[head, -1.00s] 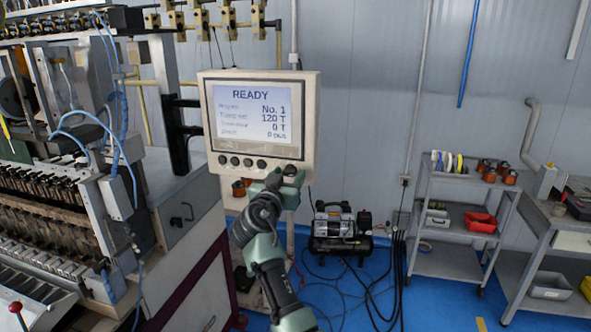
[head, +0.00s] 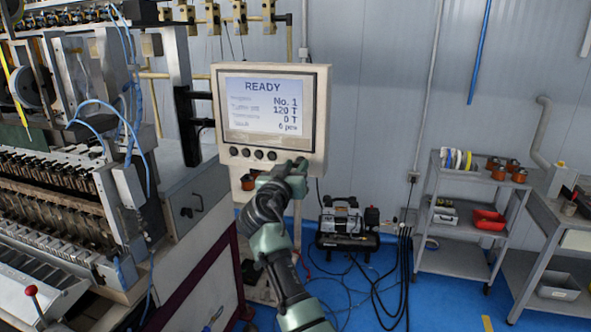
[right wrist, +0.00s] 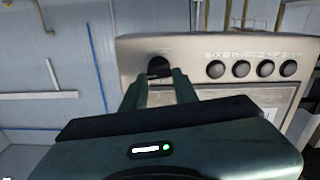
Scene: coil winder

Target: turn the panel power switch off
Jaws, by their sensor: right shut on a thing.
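The control panel (head: 222,120) is a beige box with a lit screen (head: 265,108) that reads READY. The panel power switch is a round black knob (right wrist: 159,65), apart from the row of buttons; in the head view my gripper covers most of it, at the panel's lower right corner. My right gripper (head: 297,166) is at that corner. In the right wrist view its two fingers (right wrist: 158,80) are closed on the knob, one on each side. My left gripper is not in view.
Several round black buttons (head: 246,153) sit in a row under the screen. The winding machine (head: 60,190) stands close on the left. A compressor (head: 345,225) with loose cables lies on the blue floor behind. A grey cart (head: 455,207) stands at the right.

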